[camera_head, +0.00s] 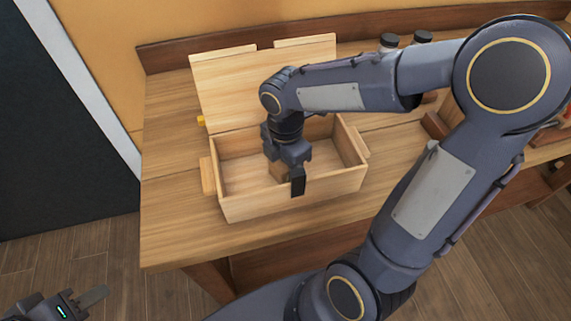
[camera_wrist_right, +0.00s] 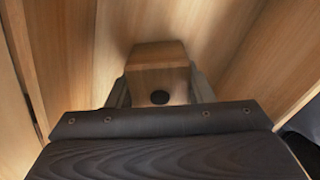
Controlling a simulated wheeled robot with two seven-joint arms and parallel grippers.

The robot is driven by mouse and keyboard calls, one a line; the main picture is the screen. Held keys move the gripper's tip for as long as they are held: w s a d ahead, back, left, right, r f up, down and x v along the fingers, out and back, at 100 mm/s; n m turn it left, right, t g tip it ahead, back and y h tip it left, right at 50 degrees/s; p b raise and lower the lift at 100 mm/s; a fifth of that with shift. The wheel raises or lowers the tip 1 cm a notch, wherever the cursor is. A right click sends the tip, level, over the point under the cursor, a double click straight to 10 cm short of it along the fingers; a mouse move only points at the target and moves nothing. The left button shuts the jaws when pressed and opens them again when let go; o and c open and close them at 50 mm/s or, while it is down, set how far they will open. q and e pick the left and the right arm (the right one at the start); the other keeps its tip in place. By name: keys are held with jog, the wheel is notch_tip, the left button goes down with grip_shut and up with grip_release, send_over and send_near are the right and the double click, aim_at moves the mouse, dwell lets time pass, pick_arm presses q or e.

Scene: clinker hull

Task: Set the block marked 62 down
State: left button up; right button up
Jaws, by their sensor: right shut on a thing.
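An open wooden box (camera_head: 290,206) stands on the workbench, its lid (camera_head: 238,88) tipped up at the back. My right gripper (camera_head: 286,176) reaches down into the box and is shut on a wooden block (camera_head: 277,170). In the right wrist view the block (camera_wrist_right: 158,78) sits between the two grey fingers, with a dark round spot on its near face. No number 62 is readable on it. Whether the block touches the box floor I cannot tell. My left gripper (camera_head: 85,300) is at the bottom left corner, away from the bench, only partly in view.
The wooden workbench (camera_head: 170,230) has bare room left of the box. Dark-capped jars (camera_head: 422,38) stand at the back right, partly behind my right arm. Other items at the far right are mostly hidden by that arm. A raised ledge (camera_head: 165,55) runs along the bench's back.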

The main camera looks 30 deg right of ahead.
jog(key=shift+f, duration=0.2)
jog(key=o, duration=1)
jog(key=shift+o, duration=0.2)
jog(key=shift+r, duration=0.3)
notch_tip(320, 180, up, 12)
jog(key=p, duration=0.1)
jog(key=shift+p, duration=0.3)
jog(key=shift+f, duration=0.15)
